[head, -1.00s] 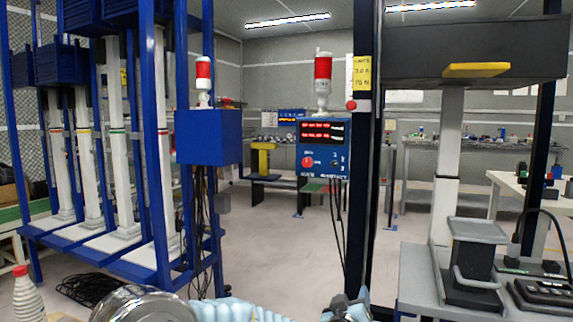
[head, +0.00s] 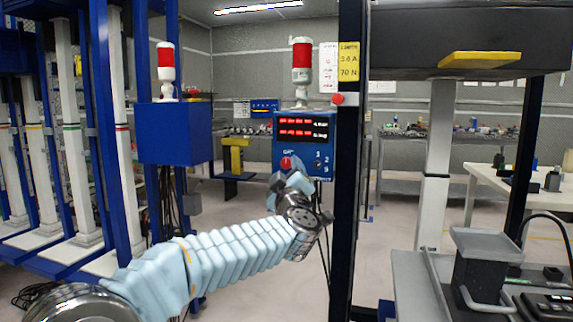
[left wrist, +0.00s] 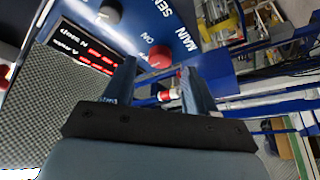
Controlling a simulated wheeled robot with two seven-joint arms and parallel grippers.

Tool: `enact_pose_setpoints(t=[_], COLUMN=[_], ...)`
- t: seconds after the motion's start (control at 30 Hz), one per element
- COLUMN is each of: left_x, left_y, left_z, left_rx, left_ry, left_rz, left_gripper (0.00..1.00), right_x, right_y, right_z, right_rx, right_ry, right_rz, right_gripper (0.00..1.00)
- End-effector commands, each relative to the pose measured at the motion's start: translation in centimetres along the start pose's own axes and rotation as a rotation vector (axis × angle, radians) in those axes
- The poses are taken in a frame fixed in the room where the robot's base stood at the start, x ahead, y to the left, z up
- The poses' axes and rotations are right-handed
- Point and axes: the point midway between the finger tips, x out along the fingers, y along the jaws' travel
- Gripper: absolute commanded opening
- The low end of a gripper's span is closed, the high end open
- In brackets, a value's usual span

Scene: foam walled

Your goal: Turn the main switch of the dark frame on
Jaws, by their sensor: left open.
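The dark frame (head: 348,220) is a black upright with a blue control box (head: 279,146) on its left side. The box carries a red digital display (head: 300,128). The main switch is a red round knob (head: 286,163) low on the box face. In the left wrist view the red knob (left wrist: 160,57) sits beside the words MAIN and ON. My left gripper (head: 287,182) is just below and in front of the knob, partly covering the lower box. In the left wrist view its open fingers (left wrist: 160,82) point toward the knob, with nothing visibly held. My right gripper is out of view.
A stack light (head: 301,73) stands on the control box. A red button (head: 338,99) and a yellow label (head: 348,62) are on the upright. A second blue box (head: 175,133) hangs on the blue frame at left. A grey bench (head: 420,290) stands at lower right.

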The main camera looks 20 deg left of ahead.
Motion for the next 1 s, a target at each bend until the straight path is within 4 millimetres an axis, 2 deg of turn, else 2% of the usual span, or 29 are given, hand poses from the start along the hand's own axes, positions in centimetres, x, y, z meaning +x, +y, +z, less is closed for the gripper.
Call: enact_pose_setpoints(t=[0.1, 0.2, 0.5, 0.57, 0.87, 1.0], left_x=[1.6, 2.2, 2.5, 2.5, 2.5, 2.5], left_y=[0.1, 0.1, 0.0, 0.0, 0.0, -0.1], left_z=[-0.1, 0.0, 0.1, 0.1, 0.1, 0.1], left_rx=[0.000, 0.000, 0.001, 0.001, 0.001, 0.004], left_ry=[0.001, -0.001, -0.001, -0.001, -0.001, -0.001], left_rz=[-0.001, 0.000, 0.000, 0.000, 0.000, 0.001], left_gripper=[0.56, 0.56, 0.56, 0.49, 0.03, 0.00], right_x=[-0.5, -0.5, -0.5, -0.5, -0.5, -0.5], right_y=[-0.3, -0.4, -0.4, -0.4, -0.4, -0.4], right_z=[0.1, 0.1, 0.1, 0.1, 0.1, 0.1], right_rx=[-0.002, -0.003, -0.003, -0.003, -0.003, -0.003], right_ry=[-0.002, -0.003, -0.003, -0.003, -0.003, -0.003], right_rz=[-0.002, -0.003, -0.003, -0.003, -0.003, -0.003], right_gripper=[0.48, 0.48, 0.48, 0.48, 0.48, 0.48])
